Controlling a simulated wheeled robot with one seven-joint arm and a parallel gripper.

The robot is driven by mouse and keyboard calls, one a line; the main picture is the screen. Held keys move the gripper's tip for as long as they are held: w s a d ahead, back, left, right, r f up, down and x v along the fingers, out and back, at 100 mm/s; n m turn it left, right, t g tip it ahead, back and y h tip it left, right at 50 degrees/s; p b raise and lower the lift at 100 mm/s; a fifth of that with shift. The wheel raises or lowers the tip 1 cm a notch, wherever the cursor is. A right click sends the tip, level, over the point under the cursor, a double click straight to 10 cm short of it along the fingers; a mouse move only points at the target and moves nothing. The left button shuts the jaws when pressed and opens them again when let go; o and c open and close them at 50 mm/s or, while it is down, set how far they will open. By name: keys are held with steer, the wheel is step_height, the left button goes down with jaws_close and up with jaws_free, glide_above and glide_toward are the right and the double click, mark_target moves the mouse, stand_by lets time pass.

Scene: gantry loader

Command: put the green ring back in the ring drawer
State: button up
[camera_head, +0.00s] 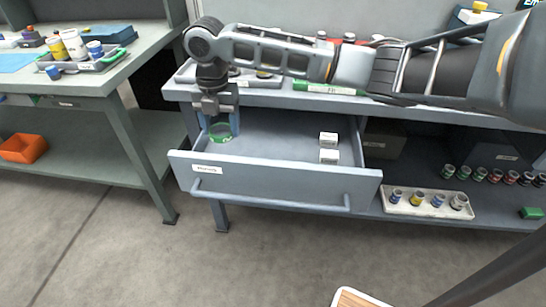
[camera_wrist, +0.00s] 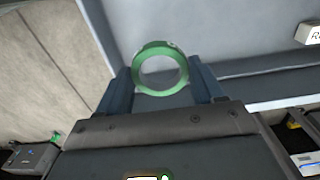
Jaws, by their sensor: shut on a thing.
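The green ring (camera_head: 221,131) is between the fingers of my gripper (camera_head: 220,122), which is shut on it. In the wrist view the ring (camera_wrist: 160,68) stands out between the two blue-grey fingertips of my gripper (camera_wrist: 162,85), its round hole facing the camera. The open drawer (camera_head: 272,186) is pulled out of the bench and carries a small label at its front left. The gripper and ring are over the left part of its inside. I cannot tell whether the ring touches the drawer floor.
The drawer's middle is bare. A tray with several small cylinders (camera_head: 428,204) is on the lower shelf at right. Another bench (camera_head: 110,75) stands at left.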

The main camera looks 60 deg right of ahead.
step_height(320, 180, down, 10)
steer(key=shift+d+r, duration=0.1)
stand_by(0.4)
steer(key=shift+f+b, duration=0.25)
steer(key=shift+b, duration=0.05)
steer(key=o, duration=1.2)
steer(key=shift+r, duration=0.1)
step_height(320, 180, up, 12)
steer(key=shift+p, duration=0.35)
steer(key=shift+r, duration=0.1)
